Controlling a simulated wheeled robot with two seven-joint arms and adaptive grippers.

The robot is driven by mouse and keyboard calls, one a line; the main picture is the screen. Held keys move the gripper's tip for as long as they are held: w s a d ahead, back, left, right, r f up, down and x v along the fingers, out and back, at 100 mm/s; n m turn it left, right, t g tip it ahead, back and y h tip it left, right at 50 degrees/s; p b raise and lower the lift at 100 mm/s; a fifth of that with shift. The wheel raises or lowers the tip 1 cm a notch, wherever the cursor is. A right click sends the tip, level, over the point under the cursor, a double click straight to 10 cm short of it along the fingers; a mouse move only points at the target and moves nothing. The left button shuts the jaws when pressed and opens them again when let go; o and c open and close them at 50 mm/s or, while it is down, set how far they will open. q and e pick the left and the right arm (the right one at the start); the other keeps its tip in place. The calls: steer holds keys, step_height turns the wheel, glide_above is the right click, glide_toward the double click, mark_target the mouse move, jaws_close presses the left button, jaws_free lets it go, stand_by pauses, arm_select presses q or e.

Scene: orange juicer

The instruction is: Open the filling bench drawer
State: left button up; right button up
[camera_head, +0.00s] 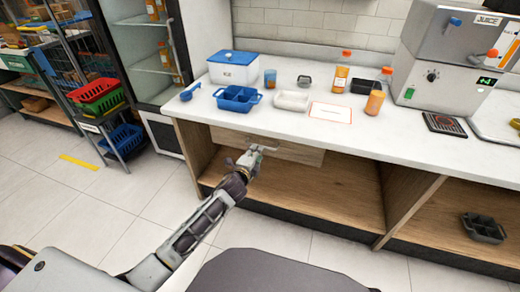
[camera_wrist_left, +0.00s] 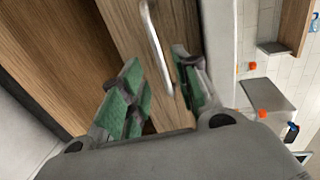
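The wooden drawer front (camera_head: 298,151) sits under the white counter and looks closed, roughly flush with the bench. It also shows in the left wrist view (camera_wrist_left: 128,22). Its metal bar handle (camera_wrist_left: 157,48) runs between my left gripper's fingers in the wrist view. My left gripper (camera_head: 252,155) is at the drawer front. In the left wrist view the gripper (camera_wrist_left: 158,57) has its two green-padded fingers apart on either side of the handle; I see no clear contact. In the head view the gripper partly hides the handle. My right gripper is not in view.
The white filling bench counter (camera_head: 420,152) holds a blue divided tray (camera_head: 238,99), a blue-lidded box (camera_head: 233,68), juice bottles and a juicer machine (camera_head: 450,60). An open wooden shelf (camera_head: 320,195) lies below the drawer.

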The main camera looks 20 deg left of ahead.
arm_select(q)
steer(key=shift+b+x, duration=0.65)
steer(key=shift+x, duration=2.3)
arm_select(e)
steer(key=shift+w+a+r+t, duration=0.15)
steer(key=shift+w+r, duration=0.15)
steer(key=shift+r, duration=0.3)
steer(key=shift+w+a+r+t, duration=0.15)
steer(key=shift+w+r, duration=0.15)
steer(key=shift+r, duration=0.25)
arm_select(q)
steer(key=shift+c, duration=0.3)
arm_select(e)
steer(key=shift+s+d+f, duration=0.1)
arm_select(q)
jaws_close()
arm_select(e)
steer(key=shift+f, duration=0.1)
